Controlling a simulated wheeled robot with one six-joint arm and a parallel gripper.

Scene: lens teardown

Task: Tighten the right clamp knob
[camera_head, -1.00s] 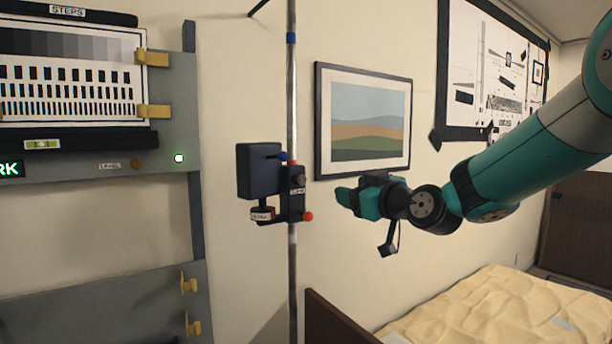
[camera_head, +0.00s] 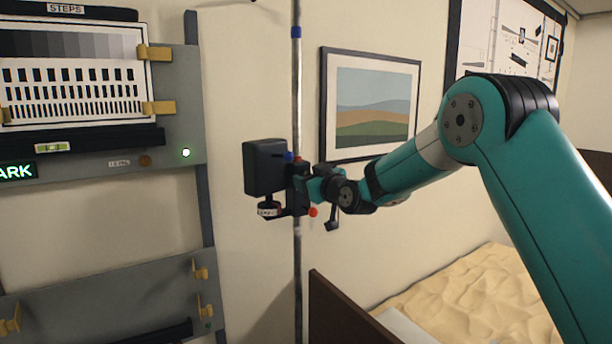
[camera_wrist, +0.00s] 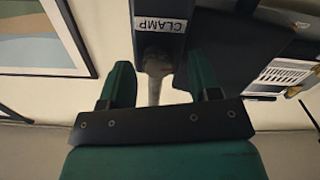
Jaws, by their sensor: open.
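The black clamp (camera_head: 299,208) sits on a vertical metal pole and carries a dark box (camera_head: 264,168). In the wrist view the clamp block (camera_wrist: 160,45) shows with a white CLAMP label. A dull grey-brown round knob (camera_wrist: 157,66) sticks out below the label, between my fingers. My gripper (camera_head: 314,187) is at the clamp's right side; it also shows in the wrist view (camera_wrist: 161,82), open, with one teal finger on each side of the knob. I cannot tell whether the fingers touch it. In the head view my gripper hides the knob.
Small red (camera_head: 313,212) and blue (camera_head: 288,156) balls stick out around the clamp. A framed picture (camera_head: 371,103) hangs on the wall behind my arm. A grey panel with a test chart (camera_head: 72,75) stands at left. A bed (camera_head: 465,300) is at lower right.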

